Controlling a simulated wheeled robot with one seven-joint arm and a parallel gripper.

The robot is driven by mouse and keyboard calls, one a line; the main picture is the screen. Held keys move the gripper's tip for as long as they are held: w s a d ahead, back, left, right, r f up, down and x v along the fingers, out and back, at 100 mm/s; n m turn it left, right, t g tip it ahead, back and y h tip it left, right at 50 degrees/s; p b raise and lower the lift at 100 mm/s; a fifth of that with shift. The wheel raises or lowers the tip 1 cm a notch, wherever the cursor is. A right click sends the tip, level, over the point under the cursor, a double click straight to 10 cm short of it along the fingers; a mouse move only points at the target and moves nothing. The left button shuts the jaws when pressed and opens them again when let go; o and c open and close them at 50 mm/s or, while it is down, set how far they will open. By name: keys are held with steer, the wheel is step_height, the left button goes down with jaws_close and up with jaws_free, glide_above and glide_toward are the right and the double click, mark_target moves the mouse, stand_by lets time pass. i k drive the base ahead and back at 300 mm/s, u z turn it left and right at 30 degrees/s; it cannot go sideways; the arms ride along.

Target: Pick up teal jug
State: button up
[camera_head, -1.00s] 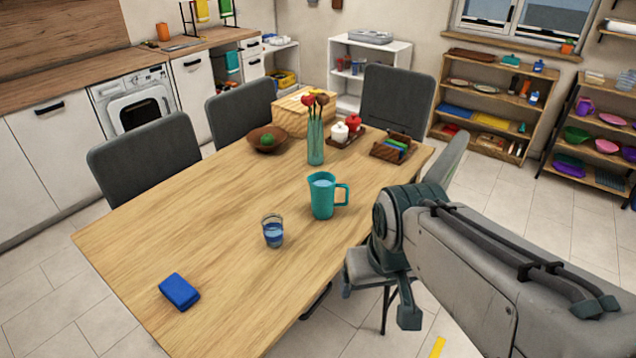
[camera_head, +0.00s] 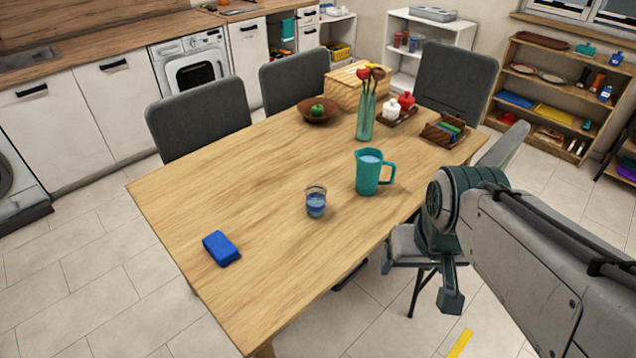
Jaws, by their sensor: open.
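The teal jug (camera_head: 368,174) stands upright on the wooden table (camera_head: 230,190), near its right edge. Its handle points right and pale blue liquid shows at its top. My gripper (camera_head: 419,281) hangs at the table's right side, to the right of and lower in the picture than the jug. Its jaws are apart, with nothing seen between them, and it is clear of the jug. My arm partly hides the gripper.
A wooden caddy (camera_head: 444,130) is at the far right corner. Grey chairs (camera_head: 201,118) line the far side.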

mark_target(370, 161)
steer(key=z, duration=1.65)
steer(key=i, duration=1.45)
steer(key=u, duration=3.1)
